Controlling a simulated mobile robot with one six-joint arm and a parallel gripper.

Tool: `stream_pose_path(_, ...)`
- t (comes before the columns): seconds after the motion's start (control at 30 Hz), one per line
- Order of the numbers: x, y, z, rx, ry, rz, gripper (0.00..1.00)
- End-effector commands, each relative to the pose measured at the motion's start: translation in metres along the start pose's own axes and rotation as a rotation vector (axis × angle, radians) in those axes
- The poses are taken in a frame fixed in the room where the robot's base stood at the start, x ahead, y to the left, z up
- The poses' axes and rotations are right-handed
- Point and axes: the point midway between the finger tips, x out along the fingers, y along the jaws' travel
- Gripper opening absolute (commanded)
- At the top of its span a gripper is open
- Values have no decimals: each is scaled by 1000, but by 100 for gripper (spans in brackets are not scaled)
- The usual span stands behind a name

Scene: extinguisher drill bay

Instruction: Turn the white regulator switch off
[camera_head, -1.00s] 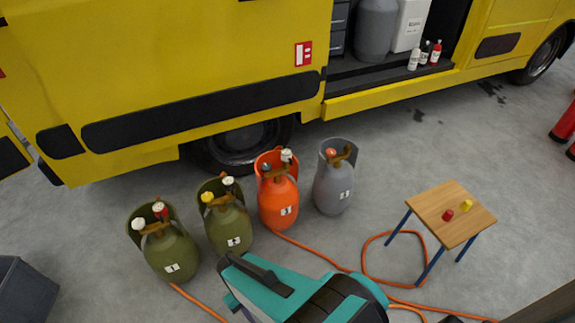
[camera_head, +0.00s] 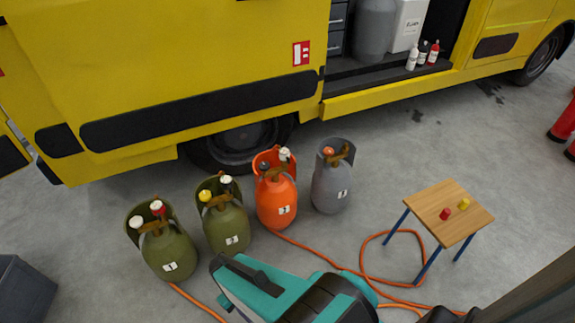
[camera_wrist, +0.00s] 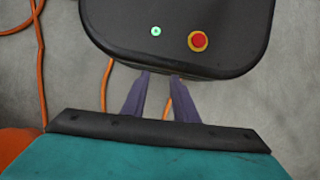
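White knobs show on three cylinders in the body camera view. Another white knob (camera_head: 226,180) is beside a yellow knob (camera_head: 205,196) on the second green cylinder (camera_head: 231,226). A third white knob (camera_head: 284,154) is on the orange cylinder (camera_head: 278,204). I cannot tell which is the regulator switch, or its setting. My gripper (camera_wrist: 160,76) shows two purple fingers, apart, with nothing between them but floor and hose behind. No knob shows in the wrist view.
A small wooden table (camera_head: 447,228) stands farther right. Orange hose (camera_head: 362,262) lies across the floor. A yellow van (camera_head: 180,60) is behind the cylinders. A dark box (camera_head: 25,287) is at lower left.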

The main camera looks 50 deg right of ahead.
Motion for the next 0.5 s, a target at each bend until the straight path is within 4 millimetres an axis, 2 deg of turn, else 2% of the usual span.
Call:
stream_pose_path(0.03, 4, 19, -10, -10, 31, 8, 27)
stream_pose_path(0.23, 6, 73, -64, -152, 211, 97, 27)
stream_pose_path(0.5, -13, 172, -134, -406, 451, 348, 27)
